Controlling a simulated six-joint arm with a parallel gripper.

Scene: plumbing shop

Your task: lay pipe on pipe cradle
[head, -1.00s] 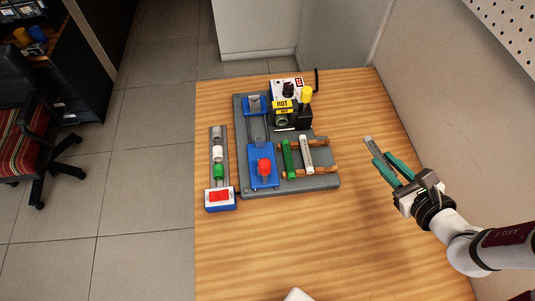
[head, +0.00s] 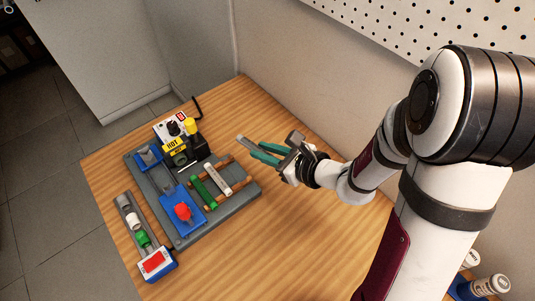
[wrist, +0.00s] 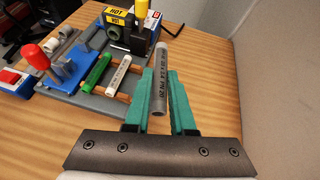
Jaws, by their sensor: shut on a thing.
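My gripper (head: 256,150), with green fingers, is shut on a grey pipe (wrist: 158,80) with printed lettering. The pipe's far end also shows in the head view (head: 242,139), past the fingertips. In the wrist view the pipe runs lengthwise between the fingers, its near end close to the palm. The pipe cradle, a pair of wooden rails (head: 239,184) on a grey base, lies to the left of my gripper in the head view. A green pipe (head: 202,192) and a white pipe (head: 217,179) lie across its rails. The held pipe is apart from the cradle.
The grey base (head: 216,221) also carries a blue fixture with a red knob (head: 182,211) and a machine with a yellow HOT label (head: 174,144). A narrow tray (head: 123,202) with small fittings stands at the left. A wall rises behind the table. Bare wood lies right of the base.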

